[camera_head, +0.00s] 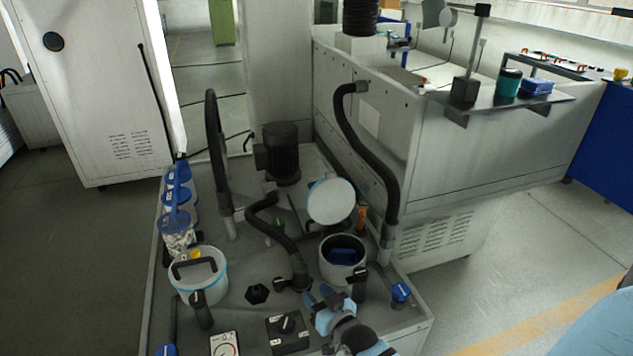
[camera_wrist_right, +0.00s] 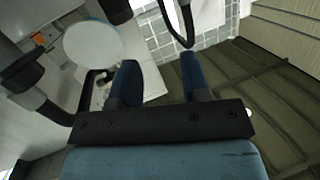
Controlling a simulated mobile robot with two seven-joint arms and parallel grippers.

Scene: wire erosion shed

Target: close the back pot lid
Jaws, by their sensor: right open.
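An open pot (camera_head: 343,262) with a grey-white wall and a dark inside holding something blue stands on the grey bench. Its round pale lid (camera_head: 331,201) is raised, standing tilted up behind the opening. The lid also shows as a pale disc in the right wrist view (camera_wrist_right: 93,45), left of the fingers. My right gripper (camera_head: 320,296) is in front of this pot, low and apart from the lid. In the right wrist view its two blue fingers (camera_wrist_right: 160,76) are spread with nothing between them. My left gripper is not in view.
A second white pot (camera_head: 198,280) with a blue band and black handle stands on the left. Black hoses (camera_head: 372,150) rise beside and behind the open pot. A dark motor (camera_head: 281,152) stands behind. Knobs and a switch box (camera_head: 287,332) are at the front.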

